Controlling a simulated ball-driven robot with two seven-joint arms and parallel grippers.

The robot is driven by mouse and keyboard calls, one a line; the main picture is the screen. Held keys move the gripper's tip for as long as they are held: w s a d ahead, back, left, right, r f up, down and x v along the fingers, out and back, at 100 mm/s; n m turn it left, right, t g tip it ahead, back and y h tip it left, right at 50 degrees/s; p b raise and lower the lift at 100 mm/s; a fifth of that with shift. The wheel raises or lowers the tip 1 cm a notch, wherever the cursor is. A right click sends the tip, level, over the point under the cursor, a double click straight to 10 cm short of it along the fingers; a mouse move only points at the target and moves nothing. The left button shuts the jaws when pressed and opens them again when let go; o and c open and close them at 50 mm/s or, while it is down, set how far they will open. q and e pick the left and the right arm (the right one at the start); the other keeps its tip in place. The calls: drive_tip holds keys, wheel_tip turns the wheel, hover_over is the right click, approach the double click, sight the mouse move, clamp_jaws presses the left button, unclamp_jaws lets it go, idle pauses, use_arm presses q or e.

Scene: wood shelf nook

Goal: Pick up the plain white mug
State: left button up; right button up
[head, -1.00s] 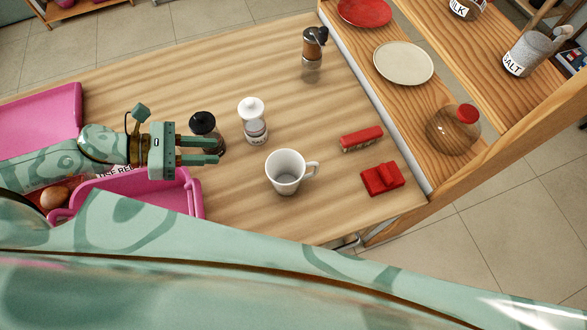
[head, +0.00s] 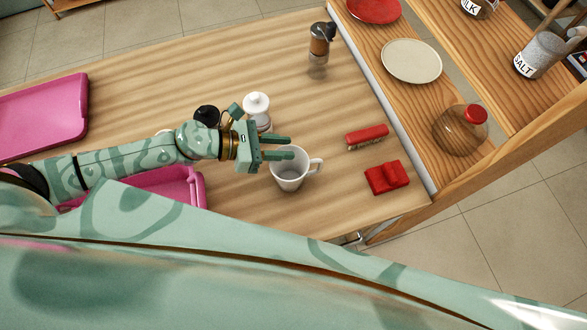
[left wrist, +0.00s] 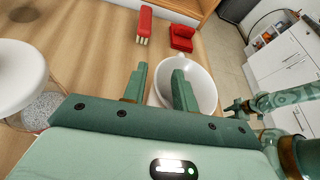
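The plain white mug (head: 291,180) stands upright on the wooden table, its handle to the right in the head view. My left gripper (head: 291,148) is open and empty, its fingers reaching over the mug's far rim. In the left wrist view the mug (left wrist: 203,88) is beyond the fingers (left wrist: 160,70), partly hidden behind the right finger; the left finger is outside its rim. Whether they touch it, I cannot tell. My right gripper (left wrist: 238,107) shows small at the right of the left wrist view; its opening is unclear.
A white-topped shaker (head: 257,105) and a black-lidded jar (head: 207,115) stand close to my left wrist. Pink trays (head: 45,115) are at left, a wooden shelf (head: 455,190) at right.

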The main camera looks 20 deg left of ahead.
use_arm(q)
clamp_jaws()
drive_tip(key=shift+f, duration=0.1)
